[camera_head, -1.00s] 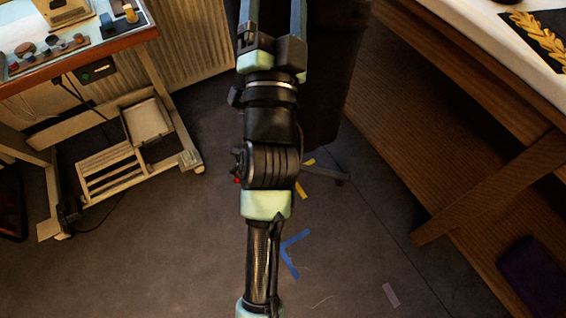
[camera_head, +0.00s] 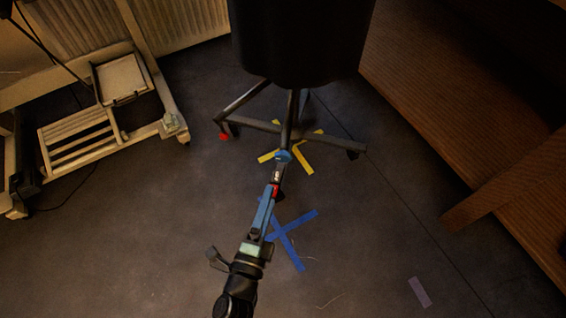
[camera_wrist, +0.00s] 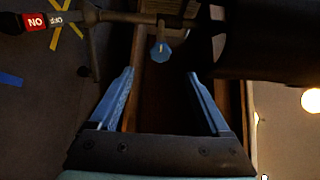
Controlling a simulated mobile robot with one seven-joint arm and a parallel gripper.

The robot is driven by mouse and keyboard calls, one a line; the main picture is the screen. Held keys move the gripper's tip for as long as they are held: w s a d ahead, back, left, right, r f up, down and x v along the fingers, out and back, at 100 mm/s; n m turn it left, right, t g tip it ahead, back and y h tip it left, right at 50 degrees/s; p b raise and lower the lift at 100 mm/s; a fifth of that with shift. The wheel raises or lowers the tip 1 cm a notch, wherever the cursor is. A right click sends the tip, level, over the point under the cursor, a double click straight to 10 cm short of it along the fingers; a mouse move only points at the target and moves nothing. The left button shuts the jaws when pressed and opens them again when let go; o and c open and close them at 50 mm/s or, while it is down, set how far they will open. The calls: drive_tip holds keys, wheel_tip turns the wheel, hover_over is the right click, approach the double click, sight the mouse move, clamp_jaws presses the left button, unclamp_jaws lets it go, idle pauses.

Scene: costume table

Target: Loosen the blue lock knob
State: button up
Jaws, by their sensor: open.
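The blue lock knob (camera_head: 283,156) sits low on the dark stand's post, under the black body. In the wrist view the knob (camera_wrist: 160,52) is a small faceted blue piece, roughly centred between my fingertips and beyond them. My gripper (camera_head: 270,193), with blue fingers, reaches up toward the knob from below in the head view. In the wrist view my gripper (camera_wrist: 161,73) is open and empty, with a gap to the knob.
The black body (camera_head: 300,40) stands on splayed legs, with one red foot (camera_head: 224,136). Yellow tape (camera_head: 303,161) and blue tape (camera_head: 290,243) mark the floor. A pale wheeled cart (camera_head: 105,125) is at left, a wooden bench (camera_head: 440,130) at right. The floor between is mostly clear.

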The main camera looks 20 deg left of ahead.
sight(282, 159)
drive_tip(key=w+b, duration=0.1)
drive_tip(key=w, duration=0.2)
drive_tip(key=w+a+b, duration=0.1)
drive_tip(key=w+b, duration=0.1)
drive_tip(key=w, duration=0.2)
drive_tip(key=w+b, duration=0.1)
drive_tip(key=w, duration=0.3)
drive_tip(key=shift+w+a+f, duration=0.15)
drive_tip(key=shift+a, duration=0.05)
drive_tip(key=shift+w+b, duration=0.45)
drive_tip(key=shift+w, duration=0.25)
clamp_jaws()
